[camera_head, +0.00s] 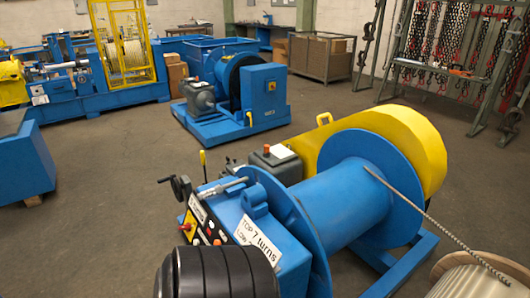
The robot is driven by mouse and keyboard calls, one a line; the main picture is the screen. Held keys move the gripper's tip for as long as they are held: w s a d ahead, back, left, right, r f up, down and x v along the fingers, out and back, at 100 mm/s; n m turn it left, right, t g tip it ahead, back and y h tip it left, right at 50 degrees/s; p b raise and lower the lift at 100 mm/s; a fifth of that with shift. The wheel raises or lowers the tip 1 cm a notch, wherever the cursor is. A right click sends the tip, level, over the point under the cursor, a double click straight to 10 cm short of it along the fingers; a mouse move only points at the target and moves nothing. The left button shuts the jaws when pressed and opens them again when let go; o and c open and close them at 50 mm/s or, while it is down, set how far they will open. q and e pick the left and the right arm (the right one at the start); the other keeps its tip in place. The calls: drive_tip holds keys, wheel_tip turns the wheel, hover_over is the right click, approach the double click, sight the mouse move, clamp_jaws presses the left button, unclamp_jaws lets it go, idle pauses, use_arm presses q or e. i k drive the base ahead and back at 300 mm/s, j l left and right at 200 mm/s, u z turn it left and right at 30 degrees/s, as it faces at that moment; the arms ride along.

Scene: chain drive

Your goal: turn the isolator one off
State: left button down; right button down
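A blue winch (345,203) with a large drum stands in the foreground. At its left end is a small control panel (204,222) with several buttons. A red knob on a yellow plate (188,226), which looks like an isolator switch, sits at the panel's left; its on or off position is too small to read. Another blue machine (238,88) behind has a cabinet (263,93) with a small red and yellow switch (271,86). I cannot tell which switch is isolator one. Neither gripper is in view.
A black handwheel (180,188) and a yellow-topped lever (203,158) stick up by the panel. A black ribbed cylinder (218,272) fills the bottom in front of the panel. A rope (425,215) runs from the drum to a reel (480,279). Open floor (110,220) lies left.

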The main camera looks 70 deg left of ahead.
sight(187, 227)
drive_tip(key=u, duration=3.1)
drive_tip(key=i+j, duration=0.25)
drive_tip(key=i+j+z, duration=0.1)
drive_tip(key=i+j, duration=0.15)
drive_tip(key=j, duration=0.2)
drive_tip(key=i+j, duration=0.25)
drive_tip(key=j, duration=0.15)
